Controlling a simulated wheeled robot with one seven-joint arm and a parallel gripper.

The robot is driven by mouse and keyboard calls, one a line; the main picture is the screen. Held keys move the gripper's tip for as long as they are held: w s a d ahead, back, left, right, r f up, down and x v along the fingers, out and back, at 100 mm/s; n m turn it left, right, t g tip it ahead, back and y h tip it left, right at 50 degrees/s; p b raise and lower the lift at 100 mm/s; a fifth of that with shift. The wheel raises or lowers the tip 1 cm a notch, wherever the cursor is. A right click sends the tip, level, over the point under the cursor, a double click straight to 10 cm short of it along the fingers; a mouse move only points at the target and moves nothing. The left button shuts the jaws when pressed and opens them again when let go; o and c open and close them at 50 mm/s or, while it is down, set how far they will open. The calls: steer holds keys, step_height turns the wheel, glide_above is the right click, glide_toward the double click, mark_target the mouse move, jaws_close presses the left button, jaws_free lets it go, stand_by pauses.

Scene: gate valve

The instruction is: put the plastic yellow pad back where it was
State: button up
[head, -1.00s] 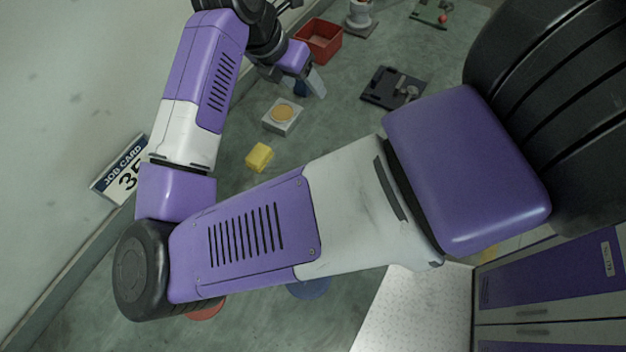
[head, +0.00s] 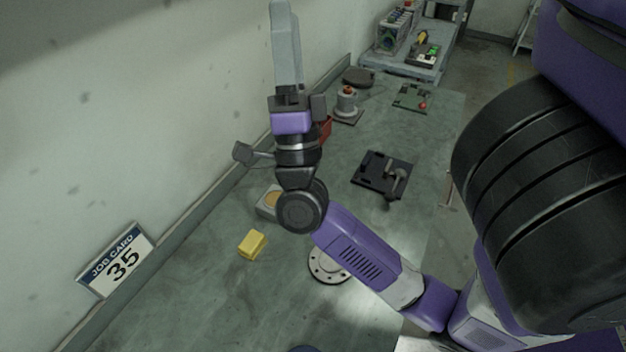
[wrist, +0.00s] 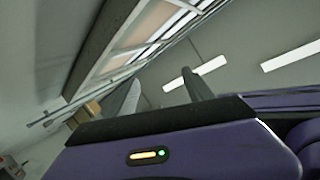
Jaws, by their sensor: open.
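A yellow block (head: 252,244) lies on the grey-green bench in the head view, near the wall. A shallow light-grey holder (head: 266,207) with a round yellow-tan pad (head: 272,200) in it stands just beyond, partly hidden by my arm. I cannot tell from the picture which of the two yellow things is the plastic pad. My gripper (head: 285,30) is raised well above the bench, fingers pointing up, away from both. In the wrist view my gripper (wrist: 160,82) is open, with two separate fingers and nothing between them.
A black plate with a metal part (head: 384,175) lies mid-bench. A round flange (head: 330,264) sits under my arm. A red bin (head: 325,130) is partly hidden behind my wrist. A grey pedestal with a red top (head: 346,104) and a green board (head: 412,97) stand farther back. The wall is close on the left.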

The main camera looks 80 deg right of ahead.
steer(key=w+a+f+n+t+y, duration=0.2)
steer(key=a+f+n+t+y, duration=0.25)
steer(key=n+t+y, duration=0.45)
steer(key=w+a+f+n+t+y, duration=0.2)
steer(key=a+f+n+t+y, duration=0.3)
steer(key=n+y, duration=0.65)
steer(key=s+a+f+n+g+y, duration=0.2)
steer(key=s+a+f+n+g, duration=0.1)
steer(key=f, duration=0.4)
steer(key=s+a+f+n+g+y, duration=0.3)
steer(key=s+a+f, duration=0.2)
steer(key=a+f, duration=0.2)
steer(key=s+a+f+n+g+y, duration=0.3)
steer(key=s+a+f+g, duration=0.1)
steer(key=f, duration=0.5)
steer(key=shift+s+a+f, duration=0.2)
steer(key=shift+s+a, duration=0.1)
steer(key=shift+a, duration=0.3)
steer(key=shift+f+b, duration=0.9)
